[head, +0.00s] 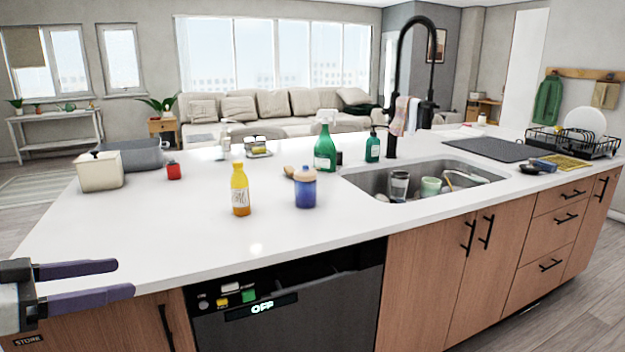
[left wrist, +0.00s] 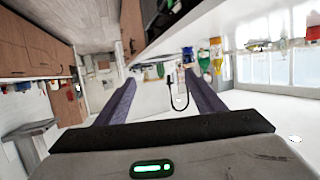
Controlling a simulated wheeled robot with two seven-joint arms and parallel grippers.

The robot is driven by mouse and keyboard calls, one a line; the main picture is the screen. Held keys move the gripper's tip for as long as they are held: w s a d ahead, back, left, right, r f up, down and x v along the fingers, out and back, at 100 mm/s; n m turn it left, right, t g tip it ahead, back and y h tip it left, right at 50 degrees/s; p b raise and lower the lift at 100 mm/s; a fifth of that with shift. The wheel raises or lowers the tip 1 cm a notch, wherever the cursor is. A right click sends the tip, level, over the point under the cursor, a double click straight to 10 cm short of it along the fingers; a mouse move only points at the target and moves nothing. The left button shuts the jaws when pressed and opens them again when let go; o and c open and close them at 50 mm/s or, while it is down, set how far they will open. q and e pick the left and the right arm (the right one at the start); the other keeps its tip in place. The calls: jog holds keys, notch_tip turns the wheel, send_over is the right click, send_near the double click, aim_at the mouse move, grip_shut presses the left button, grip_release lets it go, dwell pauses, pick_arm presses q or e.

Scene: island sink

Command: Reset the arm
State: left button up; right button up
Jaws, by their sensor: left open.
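My left gripper (head: 125,279) comes in from the left edge in the head view, at the front left corner of the white island counter (head: 130,235). Its two dark purple fingers are spread apart and hold nothing. In the left wrist view the open fingers (left wrist: 160,103) point away over a tilted view of the room, with nothing between them at close range. My right gripper is in neither view.
The sink (head: 360,181) holds cups. The dishwasher (head: 300,315) is below. The counter's left front is clear.

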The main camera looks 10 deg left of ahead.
pick_arm(q)
jog(key=s+d+f+n+g+y, duration=0.1)
jog(key=s+d+f+n+y, duration=0.1)
jog(key=f, duration=0.8)
jog(key=s+d+f+n+g+y, duration=0.1)
jog(key=s+f, duration=0.1)
jog(key=f, duration=0.8)
jog(key=s+d+f+n+g+y, duration=0.1)
jog(key=s+d+f+n+y, duration=0.1)
jog(key=f, duration=0.8)
jog(key=s+d+f, duration=0.5)
jog(key=s+d, duration=0.2)
jog(key=d, duration=0.2)
jog(key=s+d+f+y, duration=0.1)
jog(key=s+d+f, duration=0.5)
jog(key=d, duration=0.3)
jog(key=shift+s, duration=0.65)
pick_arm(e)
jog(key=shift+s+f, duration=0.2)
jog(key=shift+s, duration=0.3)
